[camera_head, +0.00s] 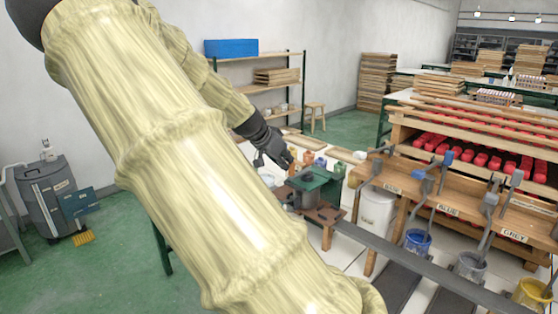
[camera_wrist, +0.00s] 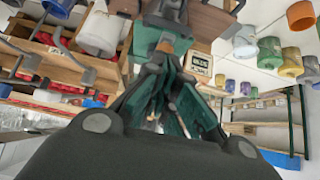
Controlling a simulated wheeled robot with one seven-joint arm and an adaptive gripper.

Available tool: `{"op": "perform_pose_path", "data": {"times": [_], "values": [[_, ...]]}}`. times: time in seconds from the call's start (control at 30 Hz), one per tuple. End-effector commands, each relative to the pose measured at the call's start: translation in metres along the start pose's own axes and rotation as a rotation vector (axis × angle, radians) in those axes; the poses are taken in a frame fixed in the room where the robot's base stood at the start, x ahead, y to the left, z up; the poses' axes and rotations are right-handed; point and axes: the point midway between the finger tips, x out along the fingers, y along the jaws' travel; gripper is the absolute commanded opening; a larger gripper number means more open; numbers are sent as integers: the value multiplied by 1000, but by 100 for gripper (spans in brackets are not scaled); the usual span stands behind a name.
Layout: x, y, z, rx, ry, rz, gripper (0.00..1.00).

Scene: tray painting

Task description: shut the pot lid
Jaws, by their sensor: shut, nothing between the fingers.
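A grey pot (camera_head: 304,194) stands on a small brown wooden stand (camera_head: 328,214) in the head view. A dark green box-like piece (camera_head: 325,185) is right behind it; I cannot tell whether it belongs to the pot. The lid's position is not clear at this size. My gripper (camera_head: 284,160) is shut and empty, just behind and left of the pot in the picture. In the wrist view my gripper (camera_wrist: 163,55) points toward a green surface (camera_wrist: 158,22) and dark grey metal parts (camera_wrist: 168,8). I cannot tell whether it touches them.
Small coloured jars (camera_head: 308,158) stand behind the pot. My arm hides much of the left. Green floor at left is partly clear.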

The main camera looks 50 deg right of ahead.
Motion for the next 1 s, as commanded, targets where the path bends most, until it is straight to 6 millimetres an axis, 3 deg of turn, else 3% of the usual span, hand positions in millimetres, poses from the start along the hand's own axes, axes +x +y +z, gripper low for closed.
{"op": "perform_pose_path", "data": {"times": [0.47, 0.87, 0.9, 1.0], "values": [[-3, -1, -1, -2, 1, -2, 0], [-38, -3, -30, -3, 2, -4, 0], [-36, -3, -14, -6, 2, -3, 0], [-42, -3, 2, -7, 2, -3, 0]]}}
